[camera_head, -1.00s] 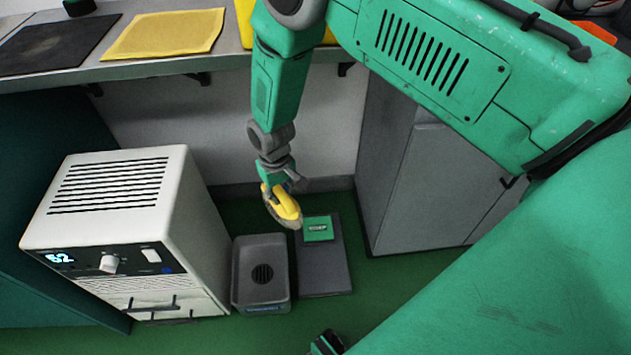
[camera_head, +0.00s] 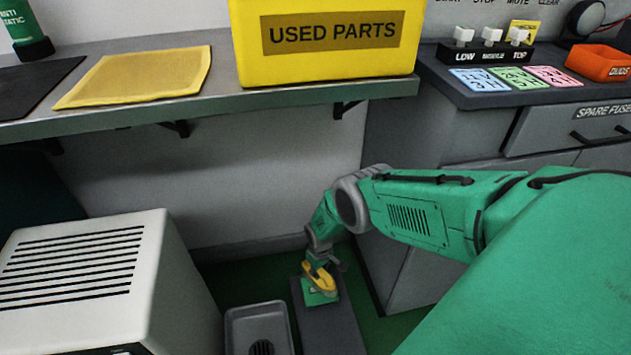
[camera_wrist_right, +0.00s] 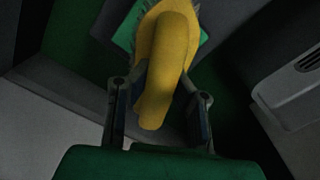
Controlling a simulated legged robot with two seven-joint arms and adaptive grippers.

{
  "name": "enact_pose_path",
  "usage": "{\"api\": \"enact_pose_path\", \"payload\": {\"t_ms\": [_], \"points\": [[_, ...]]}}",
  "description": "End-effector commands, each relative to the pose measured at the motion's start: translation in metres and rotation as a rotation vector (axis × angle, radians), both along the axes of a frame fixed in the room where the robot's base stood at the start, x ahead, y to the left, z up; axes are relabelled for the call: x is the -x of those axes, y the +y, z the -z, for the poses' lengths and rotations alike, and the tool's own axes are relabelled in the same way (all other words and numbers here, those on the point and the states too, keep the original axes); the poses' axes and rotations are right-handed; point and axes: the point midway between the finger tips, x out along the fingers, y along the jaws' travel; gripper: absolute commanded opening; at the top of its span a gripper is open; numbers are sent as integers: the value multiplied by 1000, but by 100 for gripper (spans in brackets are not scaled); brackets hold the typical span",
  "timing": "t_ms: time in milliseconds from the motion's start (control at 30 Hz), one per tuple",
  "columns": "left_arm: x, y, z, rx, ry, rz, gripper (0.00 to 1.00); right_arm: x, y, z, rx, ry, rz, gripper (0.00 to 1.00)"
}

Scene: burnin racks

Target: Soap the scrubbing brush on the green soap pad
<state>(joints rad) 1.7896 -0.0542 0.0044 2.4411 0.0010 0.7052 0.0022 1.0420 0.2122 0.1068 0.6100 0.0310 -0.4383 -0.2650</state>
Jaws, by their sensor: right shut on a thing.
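The yellow scrubbing brush (camera_head: 320,279) is in my right gripper (camera_head: 320,264), low near the floor. In the right wrist view the brush (camera_wrist_right: 168,50) points away from me, and my right gripper (camera_wrist_right: 160,112) is shut on its handle. The green soap pad (camera_head: 318,296) lies on a dark grey mat (camera_head: 335,325). The brush is over the pad and hides part of it. I cannot tell whether the bristles touch it. A corner of the pad also shows beyond the brush in the right wrist view (camera_wrist_right: 126,32). My left gripper is not in view.
A grey tray with a drain (camera_head: 238,330) stands left of the mat. A white machine (camera_head: 165,270) is further left. The grey cabinet (camera_head: 395,270) is close on the right. Above are a shelf with a yellow cloth (camera_head: 140,78) and a yellow "USED PARTS" bin (camera_head: 330,70).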

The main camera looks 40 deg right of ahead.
Motion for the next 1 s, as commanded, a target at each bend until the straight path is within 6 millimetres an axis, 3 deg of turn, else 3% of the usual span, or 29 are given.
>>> {"api": "enact_pose_path", "payload": {"t_ms": [400, 1000], "points": [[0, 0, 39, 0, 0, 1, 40, 0, 1, 45, 0, 0, 1, 0], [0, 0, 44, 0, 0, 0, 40, 0, 1, 52, -1, 1, 2, 0]]}}
